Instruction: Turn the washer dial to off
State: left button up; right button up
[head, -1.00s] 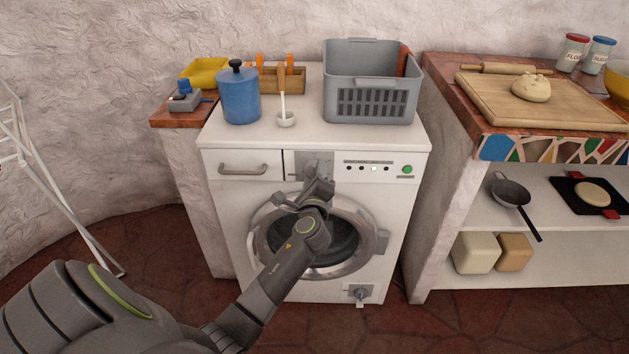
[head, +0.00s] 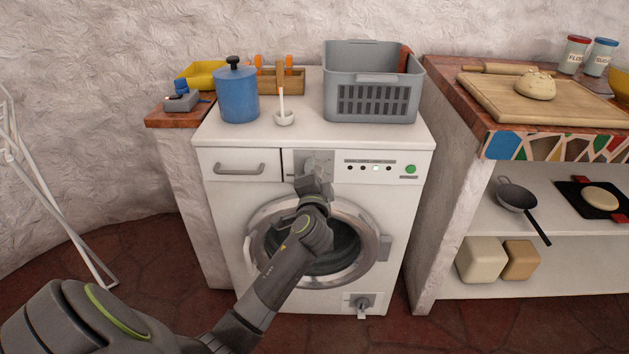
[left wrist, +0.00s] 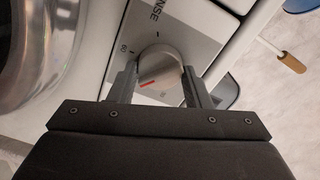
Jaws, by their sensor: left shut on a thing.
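The white washer (head: 225,230) stands in the middle of the head view, with its dial panel (head: 318,158) at the top centre of its front. In the left wrist view, the round pale dial (left wrist: 160,62) has a red mark on its face, pointing to the lower left. Printed marks and part of a word ending in "NSE" surround it. My left gripper (left wrist: 158,84) is shut on the dial, one finger at each side. In the head view, my left gripper (head: 313,172) reaches up to the panel and hides most of the dial. My right gripper is in neither view.
A drawer handle (head: 240,169) is left of the panel, indicator lights and a green button (head: 411,169) right.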

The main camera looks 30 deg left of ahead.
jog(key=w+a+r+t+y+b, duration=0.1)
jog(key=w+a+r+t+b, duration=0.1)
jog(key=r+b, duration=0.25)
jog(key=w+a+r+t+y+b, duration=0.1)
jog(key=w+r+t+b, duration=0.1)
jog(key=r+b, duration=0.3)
pick_arm(q)
jog(key=shift+s+a+n+b, duration=0.1)
jog(key=shift+n+b, duration=0.1)
jog(key=shift+n, duration=6.35)
jog(key=shift+a+n+b, duration=0.1)
jog(key=shift+n+b, duration=0.1)
jog(key=shift+n, duration=6.35)
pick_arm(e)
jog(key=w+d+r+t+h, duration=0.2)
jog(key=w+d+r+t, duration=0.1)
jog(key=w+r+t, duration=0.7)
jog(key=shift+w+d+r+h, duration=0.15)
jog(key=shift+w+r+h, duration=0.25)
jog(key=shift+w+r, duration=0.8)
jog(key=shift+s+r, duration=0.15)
pick_arm(q)
jog(key=o, duration=1)
